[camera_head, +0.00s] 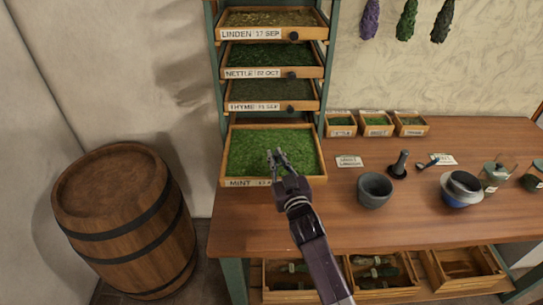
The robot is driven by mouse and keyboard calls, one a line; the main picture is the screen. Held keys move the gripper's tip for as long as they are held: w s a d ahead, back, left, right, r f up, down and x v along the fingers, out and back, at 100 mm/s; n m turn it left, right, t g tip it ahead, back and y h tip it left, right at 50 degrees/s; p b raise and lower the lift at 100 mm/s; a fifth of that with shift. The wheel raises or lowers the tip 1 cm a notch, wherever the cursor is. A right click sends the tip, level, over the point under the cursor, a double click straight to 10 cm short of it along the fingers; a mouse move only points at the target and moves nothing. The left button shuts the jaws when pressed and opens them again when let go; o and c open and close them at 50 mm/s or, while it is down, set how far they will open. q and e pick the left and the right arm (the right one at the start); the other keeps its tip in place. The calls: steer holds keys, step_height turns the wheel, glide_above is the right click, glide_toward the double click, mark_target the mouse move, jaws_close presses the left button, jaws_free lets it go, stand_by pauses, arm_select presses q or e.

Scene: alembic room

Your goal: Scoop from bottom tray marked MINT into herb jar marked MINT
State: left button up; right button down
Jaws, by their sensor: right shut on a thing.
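The bottom tray marked MINT (311,181) stands out from the rack, full of bright green herb (245,150). My right gripper (276,156) is over the tray's front half, with its fingertips in front of the herb. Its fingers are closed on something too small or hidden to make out. The wrist covers part of the tray's label and front edge. Two glass jars with labels (494,174) (533,178) stand at the table's right; I cannot read which is marked MINT. My left gripper is out of view.
Trays marked LINDEN (312,34), NETTLE (312,72) and THYME (312,106) are above. On the table (285,233) are a grey mortar (374,190), a blue-based bowl (461,188), a dark-handled tool (427,162) and small herb boxes (377,131). A barrel (125,215) stands left.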

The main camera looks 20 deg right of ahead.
steer(key=shift+d, duration=0.15)
steer(key=shift+r, duration=0.15)
step_height(320, 180, up, 6)
steer(key=p, duration=0.5)
steer(key=shift+p, duration=0.3)
steer(key=shift+f, duration=0.2)
